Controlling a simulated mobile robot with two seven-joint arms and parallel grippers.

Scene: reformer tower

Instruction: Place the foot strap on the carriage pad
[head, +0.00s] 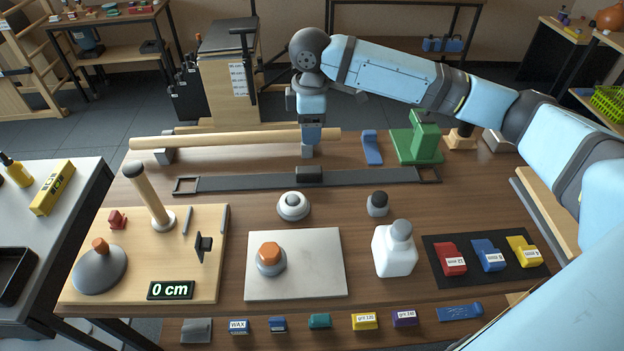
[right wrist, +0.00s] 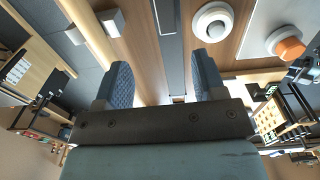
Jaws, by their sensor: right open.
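A long dark strap (head: 250,181), which I take as the foot strap, lies flat across the table with a loop at each end and a black block (head: 309,174) at its middle. A pale square pad (head: 318,280), which may be the carriage pad, lies at the front middle and bears an orange-topped knob (head: 270,257). My right gripper (head: 312,133) is behind the strap, over the far end of the wooden bar. In the right wrist view its fingers (right wrist: 162,80) are apart and empty, with the strap (right wrist: 168,18) beyond them. My left gripper is out of view.
A wooden bar (head: 235,139) on grey supports runs behind the strap. A white round dome (head: 293,206) and a white bottle (head: 396,253) stand near the pad. A wooden board (head: 210,225) with a post is at left; a black mat (head: 450,283) with coloured blocks at right.

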